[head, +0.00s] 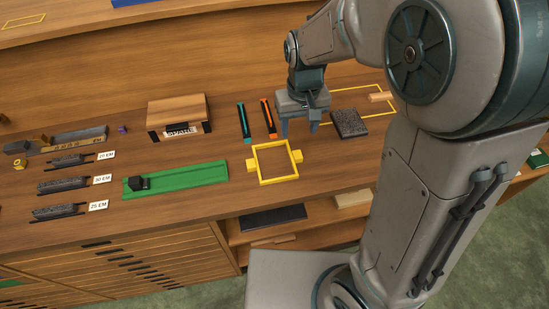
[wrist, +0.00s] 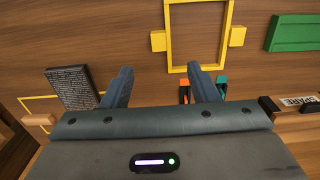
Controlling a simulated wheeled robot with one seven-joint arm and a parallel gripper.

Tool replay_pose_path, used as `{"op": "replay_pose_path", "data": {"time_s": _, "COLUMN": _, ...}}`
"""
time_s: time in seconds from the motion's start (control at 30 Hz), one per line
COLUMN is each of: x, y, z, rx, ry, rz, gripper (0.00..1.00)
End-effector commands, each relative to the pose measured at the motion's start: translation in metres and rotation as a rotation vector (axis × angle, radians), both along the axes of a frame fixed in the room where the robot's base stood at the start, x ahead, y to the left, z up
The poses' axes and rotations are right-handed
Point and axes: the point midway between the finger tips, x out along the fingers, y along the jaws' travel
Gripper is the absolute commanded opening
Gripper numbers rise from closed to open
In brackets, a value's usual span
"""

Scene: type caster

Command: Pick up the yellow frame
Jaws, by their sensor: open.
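The yellow frame (head: 258,166) lies flat on the wooden bench top near its front edge. It is a square outline with a small yellow block on its left and right sides. It also shows at the top of the wrist view (wrist: 168,40), with its upper edge near the picture's border. My gripper (head: 300,130) is open and empty, above the bench and behind and to the right of the frame in the head view. In the wrist view my two fingers (wrist: 157,82) are apart, and the frame lies beyond their tips.
A dark speckled block (head: 349,123) lies right of my gripper. Teal (head: 243,122) and orange (head: 268,118) slim tools lie behind the frame. A green tray (head: 190,178) lies to its left. A wooden-topped stand (head: 177,108) is farther back. Bare wood surrounds the frame's front.

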Motion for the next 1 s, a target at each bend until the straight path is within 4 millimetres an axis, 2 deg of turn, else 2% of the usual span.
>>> {"op": "replay_pose_path", "data": {"time_s": 0.1, "x": -0.001, "y": 0.0, "z": -0.023, "rx": -0.002, "ry": 0.004, "rz": 0.0, "gripper": 0.54}}
{"op": "replay_pose_path", "data": {"time_s": 0.2, "x": -0.001, "y": 0.0, "z": -0.036, "rx": -0.002, "ry": 0.003, "rz": 0.0, "gripper": 0.54}}
{"op": "replay_pose_path", "data": {"time_s": 0.47, "x": -0.002, "y": 0.0, "z": -0.054, "rx": -0.002, "ry": 0.002, "rz": 0.0, "gripper": 0.54}}
{"op": "replay_pose_path", "data": {"time_s": 0.7, "x": -0.005, "y": 0.0, "z": -0.087, "rx": -0.002, "ry": 0.003, "rz": -0.001, "gripper": 0.54}}
{"op": "replay_pose_path", "data": {"time_s": 1.0, "x": -0.004, "y": 0.001, "z": -0.096, "rx": -0.001, "ry": -0.001, "rz": 0.0, "gripper": 0.54}}
